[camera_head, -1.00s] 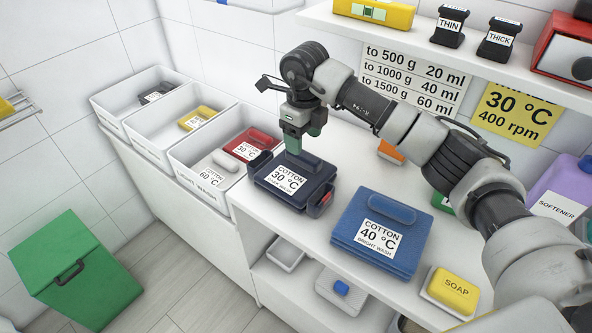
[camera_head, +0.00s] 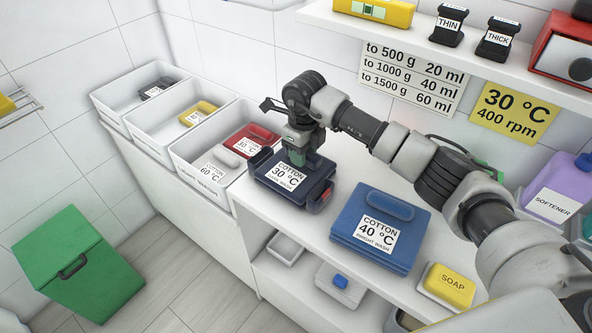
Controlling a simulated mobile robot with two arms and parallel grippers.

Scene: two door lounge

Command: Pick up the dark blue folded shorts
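The dark blue folded shorts (camera_head: 268,178) lie flat on the white counter, with a white label reading COTTON 30 °C and a raised dark tab on top. My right gripper (camera_head: 303,158) points down over them, its greenish fingers low at the tab and seemingly still apart. The gripper hides most of the tab, so contact with it is hard to judge. Dark pieces, one with a red patch, show at the left and right sides of the shorts. My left gripper is not in view.
A blue folded stack (camera_head: 347,232) labelled 40 °C lies right of the shorts, with yellow soap (camera_head: 452,285) beyond. White bins (camera_head: 182,158) holding folded clothes stand to the left. A shelf (camera_head: 400,35) overhangs the back. A green box (camera_head: 80,262) stands on the floor.

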